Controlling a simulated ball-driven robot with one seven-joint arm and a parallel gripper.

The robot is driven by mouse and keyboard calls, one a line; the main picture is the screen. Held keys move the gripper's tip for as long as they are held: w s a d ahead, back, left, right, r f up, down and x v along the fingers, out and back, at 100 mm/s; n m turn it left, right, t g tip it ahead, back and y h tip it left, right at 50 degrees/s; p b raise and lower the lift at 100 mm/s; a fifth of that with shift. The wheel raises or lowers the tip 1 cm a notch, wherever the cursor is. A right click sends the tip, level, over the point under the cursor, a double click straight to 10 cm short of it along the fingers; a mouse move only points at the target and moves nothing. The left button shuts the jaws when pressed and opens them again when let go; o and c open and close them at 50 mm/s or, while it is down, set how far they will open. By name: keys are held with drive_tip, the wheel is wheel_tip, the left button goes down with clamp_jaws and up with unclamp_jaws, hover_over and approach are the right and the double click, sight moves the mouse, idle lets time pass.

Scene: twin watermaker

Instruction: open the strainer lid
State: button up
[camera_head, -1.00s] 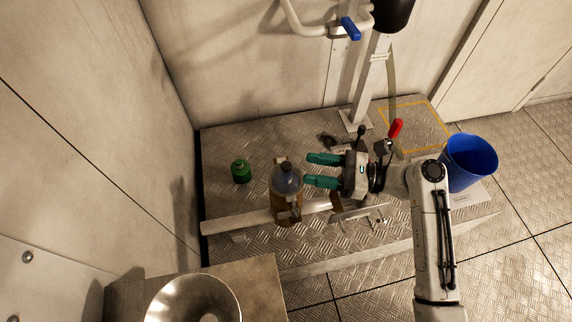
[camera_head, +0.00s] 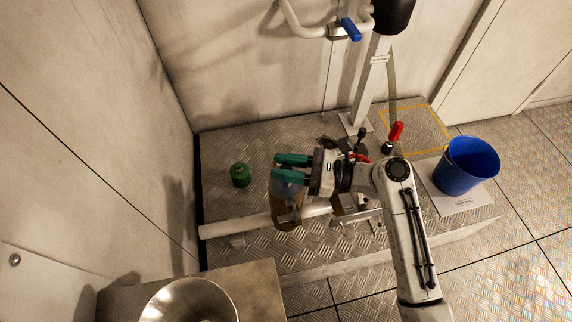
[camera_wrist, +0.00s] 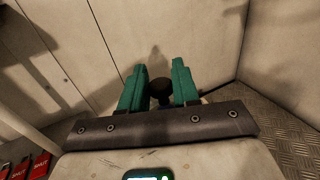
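The strainer (camera_head: 287,215) stands on the metal platform on a white pipe. It has an amber-brown body and a bluish clear lid. My gripper (camera_head: 276,167) is at the lid in the head view, its green fingers passing over it and hiding most of the top. In the wrist view, a dark round knob (camera_wrist: 160,91) shows between the two open fingers (camera_wrist: 158,88), with a visible gap on each side. I cannot tell whether either finger touches the lid.
A green container (camera_head: 240,174) stands left of the strainer. A blue bucket (camera_head: 466,166) stands on a white plate at the right. A red-handled valve (camera_head: 396,131) is behind my arm. A metal bowl (camera_head: 190,302) sits on a counter in front.

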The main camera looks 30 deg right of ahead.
clamp_jaws()
drive_tip(key=shift+r+p, duration=0.15)
drive_tip(key=shift+p, duration=0.2)
